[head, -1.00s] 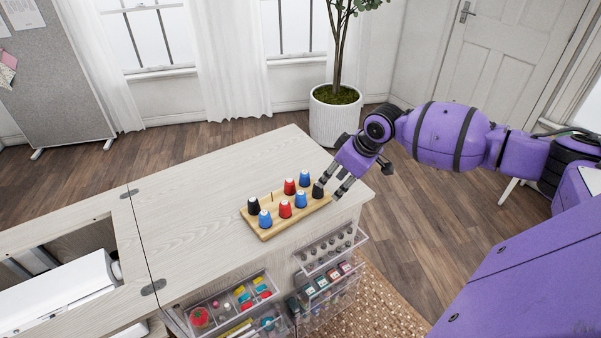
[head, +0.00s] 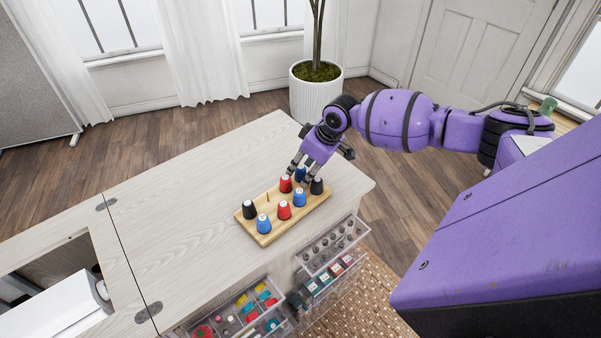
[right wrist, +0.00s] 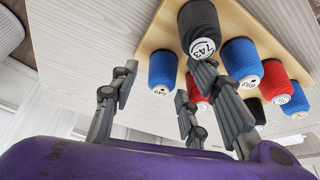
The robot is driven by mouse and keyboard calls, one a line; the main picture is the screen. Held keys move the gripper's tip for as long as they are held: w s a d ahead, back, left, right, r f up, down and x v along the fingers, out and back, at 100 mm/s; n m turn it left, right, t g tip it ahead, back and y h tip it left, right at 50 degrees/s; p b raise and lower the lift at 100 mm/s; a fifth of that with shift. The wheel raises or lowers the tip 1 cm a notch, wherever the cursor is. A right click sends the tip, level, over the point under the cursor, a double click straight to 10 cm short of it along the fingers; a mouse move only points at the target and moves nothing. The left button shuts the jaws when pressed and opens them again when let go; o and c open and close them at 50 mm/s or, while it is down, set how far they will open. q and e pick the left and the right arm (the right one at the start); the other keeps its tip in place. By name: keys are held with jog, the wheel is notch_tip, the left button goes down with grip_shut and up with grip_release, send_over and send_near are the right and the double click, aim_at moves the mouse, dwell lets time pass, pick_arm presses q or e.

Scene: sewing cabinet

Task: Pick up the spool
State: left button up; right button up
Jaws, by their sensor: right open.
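Several spools stand on a wooden peg rack (head: 262,237): blue, red and black. My right gripper (head: 303,168) is open over the rack's far right end, near the back blue spool (head: 301,175), which it partly hides. In the right wrist view that blue spool (right wrist: 162,70) appears between the spread fingers of the gripper (right wrist: 165,82). A black spool (head: 317,186) is just right of the fingers; its label reads 743 in the right wrist view (right wrist: 198,28). A red spool (head: 285,184) is close on the left. I cannot tell whether a finger touches any spool. My left gripper is not in view.
The rack stands on a pale cabinet top (head: 180,215) with clear room to its left. One peg (head: 268,197) is bare. Open clear drawers (head: 331,246) stick out below the front edge. A white sewing machine (head: 70,308) sits in the left recess. A potted plant (head: 315,90) stands behind.

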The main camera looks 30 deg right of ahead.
jog(key=shift+x, duration=0.8)
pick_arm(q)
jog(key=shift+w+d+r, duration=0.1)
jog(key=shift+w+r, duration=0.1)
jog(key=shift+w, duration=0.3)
pick_arm(e)
jog(key=shift+c, duration=0.5)
jog(key=shift+s, duration=0.1)
jog(key=c, duration=0.6)
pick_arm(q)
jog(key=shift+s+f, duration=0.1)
pick_arm(e)
jog(key=shift+c, duration=0.5)
jog(key=shift+d, duration=0.1)
